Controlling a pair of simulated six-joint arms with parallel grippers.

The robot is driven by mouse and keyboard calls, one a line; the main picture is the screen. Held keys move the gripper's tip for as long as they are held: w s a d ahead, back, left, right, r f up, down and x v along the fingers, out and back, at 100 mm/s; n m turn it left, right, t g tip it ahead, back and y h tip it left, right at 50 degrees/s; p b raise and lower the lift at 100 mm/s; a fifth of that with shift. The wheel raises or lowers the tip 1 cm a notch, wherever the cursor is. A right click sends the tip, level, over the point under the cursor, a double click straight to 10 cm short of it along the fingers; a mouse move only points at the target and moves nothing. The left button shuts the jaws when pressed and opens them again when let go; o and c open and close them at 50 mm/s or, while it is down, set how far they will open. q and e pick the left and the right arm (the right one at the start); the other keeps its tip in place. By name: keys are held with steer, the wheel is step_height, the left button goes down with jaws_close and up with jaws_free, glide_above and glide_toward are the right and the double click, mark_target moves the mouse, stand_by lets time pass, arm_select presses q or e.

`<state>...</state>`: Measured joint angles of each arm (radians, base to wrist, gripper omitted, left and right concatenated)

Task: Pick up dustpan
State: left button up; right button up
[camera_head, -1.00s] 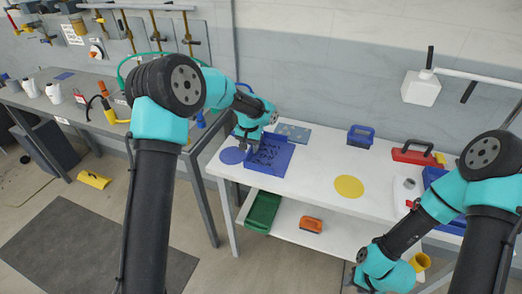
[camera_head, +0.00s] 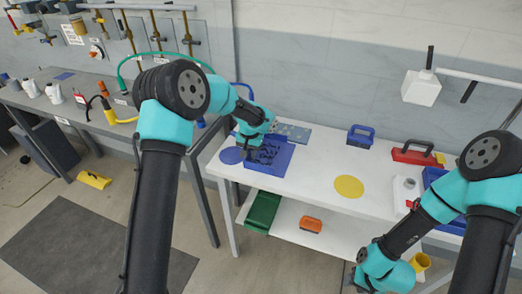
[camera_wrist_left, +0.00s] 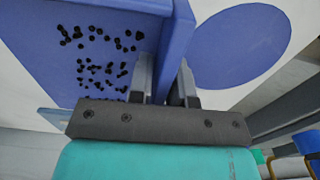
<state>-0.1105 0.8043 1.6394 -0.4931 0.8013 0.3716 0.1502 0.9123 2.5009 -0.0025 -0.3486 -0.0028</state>
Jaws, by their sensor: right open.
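A shallow blue pan-like tray (camera_head: 278,163) holding scattered black bits sits on the white table; it is the likeliest dustpan. It also shows in the left wrist view (camera_wrist_left: 45,55) with its side wall upright. My left gripper (camera_head: 247,153) is at the tray's left side. In the left wrist view its two fingers (camera_wrist_left: 165,85) stand on either side of the tray's wall; whether they press on it is unclear. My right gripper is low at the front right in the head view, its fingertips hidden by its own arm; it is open.
A blue round mat (camera_head: 231,156) lies beside the tray, a yellow round mat (camera_head: 349,187) to the right. A blue caddy (camera_head: 360,136) and red toolbox (camera_head: 412,152) stand behind. A green bin (camera_head: 263,212) and orange brush-like block (camera_head: 311,225) are on the lower shelf.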

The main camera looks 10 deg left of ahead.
arm_select(q)
jaws_close()
steer(key=shift+r, duration=0.1)
steer(key=shift+r, duration=1.55)
steer(key=shift+s+d+r, duration=0.1)
steer(key=shift+s+r, duration=0.05)
steer(key=shift+s, duration=0.1)
steer(key=s+d, duration=0.2)
steer(key=s, duration=0.5)
steer(key=s+d+r, duration=0.1)
steer(key=s+d, duration=0.1)
steer(key=s, duration=0.5)
steer(key=shift+s+d+r, duration=0.2)
steer(key=shift+s+d, duration=0.15)
steer(key=shift+s, duration=0.05)
